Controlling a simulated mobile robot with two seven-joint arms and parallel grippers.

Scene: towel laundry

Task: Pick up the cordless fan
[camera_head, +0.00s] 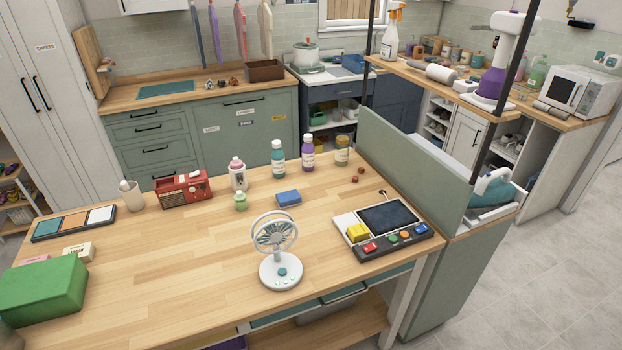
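The cordless fan (281,272) stands upright near the front edge of the wooden table. It has a white round base with a teal button, a short stem and a round caged head. Nothing touches it, and the table around it is bare. Neither of my grippers shows in the head view.
On the wooden table (180,275), a control panel (381,225) lies right of the fan and a blue sponge (289,198) behind it. Several bottles and a red radio (184,190) stand farther back. A green box (43,291) sits at left. A green partition (412,172) borders the right side.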

